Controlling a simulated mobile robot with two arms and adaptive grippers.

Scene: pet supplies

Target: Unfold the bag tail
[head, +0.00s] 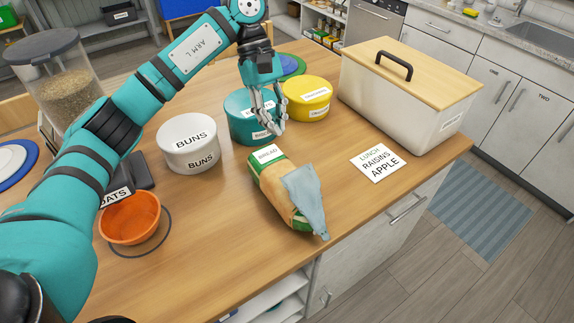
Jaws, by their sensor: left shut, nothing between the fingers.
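The bread bag (266,185) lies on the wooden table near its front edge, with a white BREAD label at its far end. Its blue-grey tail (305,196) lies flat over the top and right side of the near half. The tail tapers to a narrow point at the near right end, by the table edge. My left gripper (269,122) points down just beyond the far end of the bag, in front of the teal canister. It is shut and empty, apart from the bag. My right gripper is not in view.
A white BUNS tin (188,144), teal canister (240,122) and yellow canister (306,98) stand behind the bag. A white bread bin (400,103) with a wooden lid stands at the right, a note card (378,163) before it. An orange bowl (131,219) is at left.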

